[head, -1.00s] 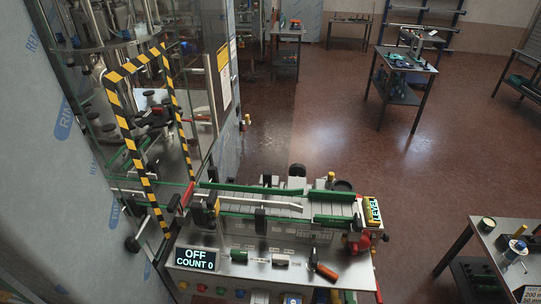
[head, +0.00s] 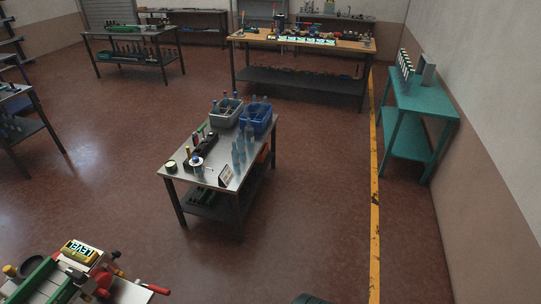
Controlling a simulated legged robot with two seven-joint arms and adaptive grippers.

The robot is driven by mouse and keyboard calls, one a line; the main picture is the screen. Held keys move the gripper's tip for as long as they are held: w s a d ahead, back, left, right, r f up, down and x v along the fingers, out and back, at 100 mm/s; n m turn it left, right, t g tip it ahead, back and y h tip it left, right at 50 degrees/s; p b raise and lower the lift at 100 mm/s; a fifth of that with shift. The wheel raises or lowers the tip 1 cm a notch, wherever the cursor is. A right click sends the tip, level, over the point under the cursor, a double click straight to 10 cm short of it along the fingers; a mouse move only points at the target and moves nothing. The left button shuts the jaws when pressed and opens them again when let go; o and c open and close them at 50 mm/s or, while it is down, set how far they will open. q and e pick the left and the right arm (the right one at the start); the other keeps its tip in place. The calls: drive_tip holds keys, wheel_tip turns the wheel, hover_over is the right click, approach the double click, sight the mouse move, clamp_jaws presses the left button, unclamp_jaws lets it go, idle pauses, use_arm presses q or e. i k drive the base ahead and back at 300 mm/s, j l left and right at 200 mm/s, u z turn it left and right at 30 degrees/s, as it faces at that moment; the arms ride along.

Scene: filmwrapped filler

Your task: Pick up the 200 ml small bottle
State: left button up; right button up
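Several clear bluish bottles (head: 242,149) stand upright on the right side of a steel table (head: 180,161) in the middle of the head view. They differ a little in height, but I cannot tell which one is the 200 ml small bottle. A small white sign (head: 225,175) stands at the table's front right corner, its text too small to read. More bottle tops show in a grey crate (head: 227,118) and a blue crate (head: 259,121) at the table's back. Neither of my grippers is in view.
A conveyor end with a yellow level (head: 80,251) is at the lower left. Open brown floor (head: 300,240) lies around the steel table. A yellow floor line (head: 375,220) runs along the right, beside a teal table (head: 425,103). A wooden-topped bench (head: 255,37) stands at the back.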

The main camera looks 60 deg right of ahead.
sight(234, 153)
drive_tip(key=z, duration=1.75)
drive_tip(key=i, duration=0.1)
